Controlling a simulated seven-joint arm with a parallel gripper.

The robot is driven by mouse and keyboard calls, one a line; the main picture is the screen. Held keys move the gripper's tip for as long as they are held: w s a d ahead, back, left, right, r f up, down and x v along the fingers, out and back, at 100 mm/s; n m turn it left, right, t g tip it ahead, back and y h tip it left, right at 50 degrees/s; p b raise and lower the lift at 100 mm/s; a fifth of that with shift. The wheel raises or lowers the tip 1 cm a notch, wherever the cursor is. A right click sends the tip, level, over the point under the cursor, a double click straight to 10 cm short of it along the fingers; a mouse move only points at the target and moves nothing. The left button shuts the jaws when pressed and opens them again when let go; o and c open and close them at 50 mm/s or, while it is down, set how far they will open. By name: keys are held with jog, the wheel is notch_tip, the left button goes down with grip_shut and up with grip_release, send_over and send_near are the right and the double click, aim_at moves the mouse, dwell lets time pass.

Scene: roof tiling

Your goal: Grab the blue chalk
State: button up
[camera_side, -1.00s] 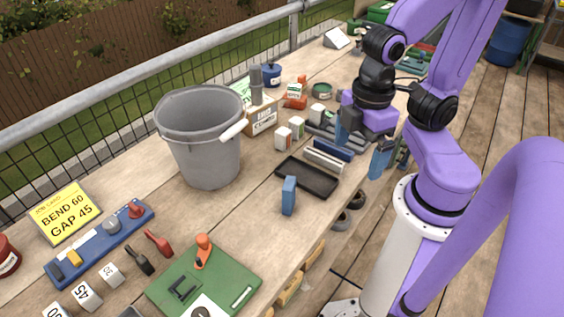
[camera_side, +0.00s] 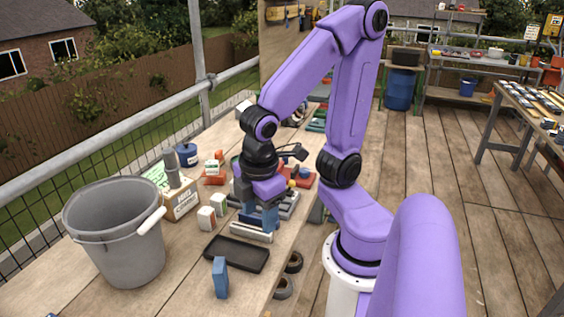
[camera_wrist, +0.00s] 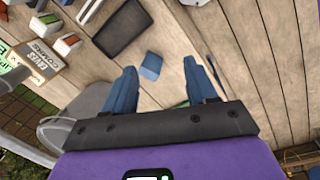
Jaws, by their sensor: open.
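A small blue block (camera_side: 220,277), which may be the blue chalk, stands upright on the bench near its front edge, beside the black tray. The wrist view shows it too (camera_wrist: 151,66), just beyond the fingertips and roughly between their lines, with nothing touching it. My gripper (camera_side: 258,217) has blue fingers and is above the row of bars behind the tray. In the wrist view my gripper (camera_wrist: 160,76) is open and empty. A dark blue bar (camera_side: 249,220) lies by the fingers, partly hidden by them.
The black tray (camera_side: 236,254) and a pale bar (camera_side: 251,233) lie between my gripper and the block. A grey bucket (camera_side: 125,255) stands to the left. Small white boxes (camera_side: 207,218) and an eaves comb box (camera_side: 181,203) stand behind. Bare planks surround the block.

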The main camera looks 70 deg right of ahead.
jog(key=w+d+f+h, duration=0.2)
jog(key=w+d+h, duration=0.3)
jog(key=w+d, duration=0.6)
jog(key=w+d+f+h, duration=0.1)
jog(key=w+d, duration=0.2)
jog(key=d, duration=0.3)
jog(key=w+d+f+g+h, duration=0.1)
jog(key=w+d+f+h, duration=0.1)
jog(key=w+d, duration=0.2)
jog(key=w+d+f+h, duration=0.1)
jog(key=w+d, duration=0.3)
jog(key=d, duration=0.5)
jog(key=shift+d+f+n+h, duration=0.3)
jog(key=shift+f+n, duration=0.1)
jog(key=shift+f, duration=0.25)
jog(key=d+f+g+h, duration=0.1)
jog(key=d+f, duration=0.2)
jog(key=d, duration=0.5)
jog(key=n+g+h, duration=0.1)
jog(key=n, duration=0.2)
send_near(285, 158)
jog(key=shift+w+d+r, duration=0.15)
jog(key=shift+d, duration=0.4)
jog(key=shift+w+d+r, duration=0.1)
jog(key=shift+d+r, duration=0.1)
jog(key=shift+d, duration=0.4)
jog(key=shift+x, duration=3.6)
jog(key=shift+s, duration=0.1)
grip_shut()
